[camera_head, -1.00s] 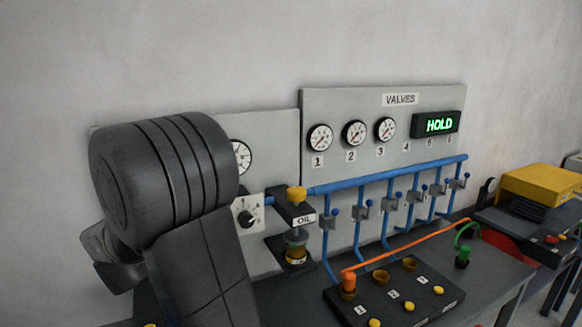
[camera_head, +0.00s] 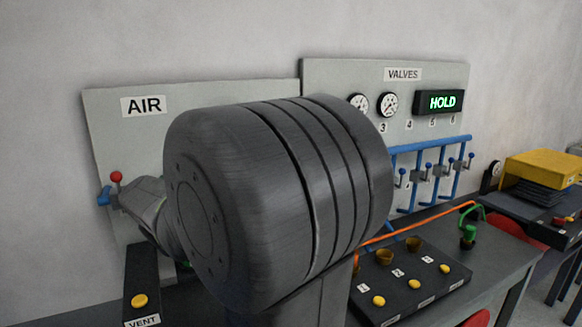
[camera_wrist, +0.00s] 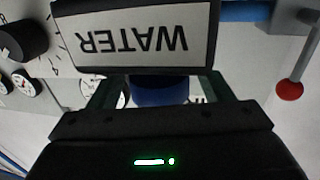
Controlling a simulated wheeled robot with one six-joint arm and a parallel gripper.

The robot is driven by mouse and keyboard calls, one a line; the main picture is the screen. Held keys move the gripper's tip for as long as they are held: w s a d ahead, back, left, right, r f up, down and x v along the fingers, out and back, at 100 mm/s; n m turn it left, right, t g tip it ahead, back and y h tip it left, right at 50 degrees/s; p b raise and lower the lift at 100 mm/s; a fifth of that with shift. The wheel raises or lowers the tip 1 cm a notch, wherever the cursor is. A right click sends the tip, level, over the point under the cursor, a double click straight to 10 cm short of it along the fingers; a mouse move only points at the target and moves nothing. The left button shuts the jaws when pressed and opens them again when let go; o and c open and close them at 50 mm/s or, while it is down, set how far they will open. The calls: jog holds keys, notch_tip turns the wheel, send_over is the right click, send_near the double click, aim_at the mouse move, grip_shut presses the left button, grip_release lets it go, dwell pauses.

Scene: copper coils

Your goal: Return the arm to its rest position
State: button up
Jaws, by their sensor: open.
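My arm's large dark grey joint fills the middle of the head view and hides much of the bench. A lighter grey part of my arm reaches left behind it, towards the AIR panel (camera_head: 215,95). My gripper (camera_wrist: 160,84) shows in the wrist view as a dark body with a green light and two fingers set apart. A blue round part (camera_wrist: 160,92) shows between the fingers; I cannot tell whether they touch it. A WATER label (camera_wrist: 140,38) appears upside down just beyond the gripper. The rest position itself is not marked in either view.
A red-knobbed blue lever (camera_head: 116,178) is at the left; a red knob (camera_wrist: 289,90) shows in the wrist view. The VENT box (camera_head: 140,280) stands below. The VALVES panel (camera_head: 320,75), blue pipes (camera_head: 430,145), socket box (camera_head: 435,292) and orange cable (camera_head: 425,222) are right.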

jog(key=shift+d+f+n+g+y+b, duration=0.1)
jog(key=shift+n+g+y+b, duration=0.75)
jog(key=shift+y+b, duration=1.15)
jog(key=shift+f+n+g+y+b, duration=0.1)
jog(key=shift+n+g+y+b, duration=0.75)
jog(key=shift+b, duration=2)
jog(key=shift+n+y+b, duration=0.45)
jog(key=shift+n+y, duration=0.1)
jog(key=shift+n, duration=0.15)
jog(key=shift+r+n+g+y, duration=0.1)
jog(key=shift+n+g+y, duration=0.3)
jog(key=shift+r+n+g+y, duration=0.1)
jog(key=shift+n+g+y, duration=0.4)
jog(key=shift+g+y, duration=0.2)
jog(key=shift+n+g+y, duration=0.3)
jog(key=shift+n+g, duration=0.1)
